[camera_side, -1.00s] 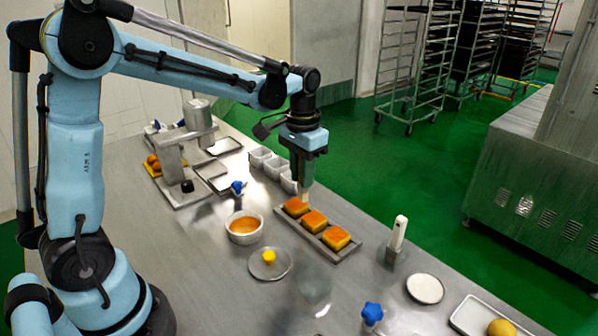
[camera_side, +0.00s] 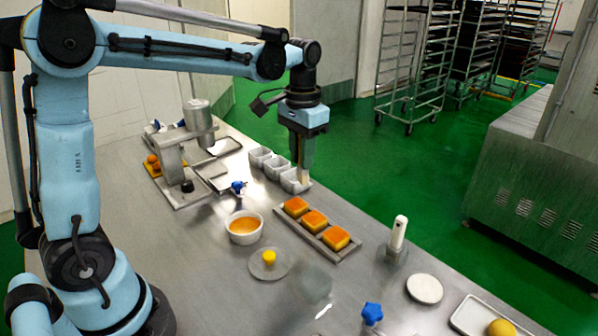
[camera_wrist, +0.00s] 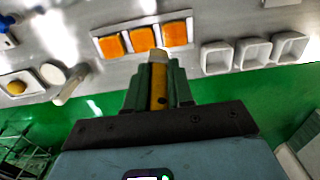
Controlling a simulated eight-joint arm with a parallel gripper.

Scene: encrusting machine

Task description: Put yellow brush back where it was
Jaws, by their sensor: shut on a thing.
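My gripper (camera_side: 303,158) is shut on the yellow brush, fingers pointing down, above the table near the row of white cups. In the wrist view, the yellow brush (camera_wrist: 158,92) stands between the green fingers of my gripper (camera_wrist: 158,80), with its pale bristles at the free end. In the side view, only its pale tip (camera_side: 303,177) shows clearly below the fingers. It overlaps the nearest white cup in the picture; no contact can be made out. The brush's former place cannot be told from these frames.
Three orange-topped square cakes sit on a metal tray (camera_side: 285,222). Three white cups (camera_side: 262,157) stand behind it. A white bowl (camera_side: 236,238) of orange liquid, a clear dish (camera_side: 258,272) with a yellow piece, a white-handled tool (camera_side: 398,234) and a blue knob (camera_side: 372,313) share the table.

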